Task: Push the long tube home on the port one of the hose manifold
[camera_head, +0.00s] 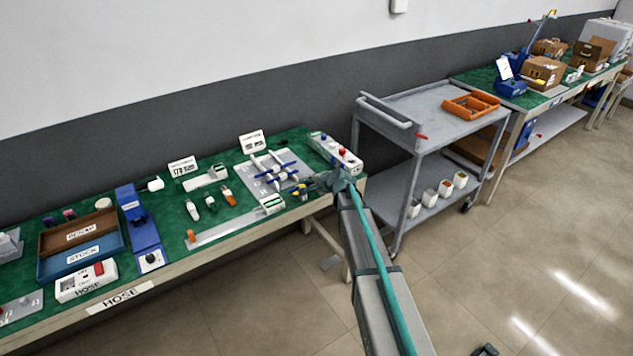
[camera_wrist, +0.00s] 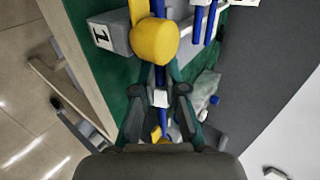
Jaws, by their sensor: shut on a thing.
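In the wrist view my gripper (camera_wrist: 160,98) is shut on a thin blue tube (camera_wrist: 160,76) with a white band. I take this for the long tube. The tube runs up under a rounded yellow part (camera_wrist: 155,41), which hides its upper end. Whether the tube is fully seated there cannot be seen. In the head view my gripper (camera_head: 308,188) is small, at the right end of the green bench, beside a grey plate (camera_head: 262,186) carrying blue and white tubes.
Blue tubes (camera_wrist: 197,22) stand close to the right of the yellow part. A white box with coloured knobs (camera_head: 335,152) is behind my gripper. A grey cart (camera_head: 425,105) stands right of the bench. Loose small fittings (camera_head: 211,203) lie left of the plate.

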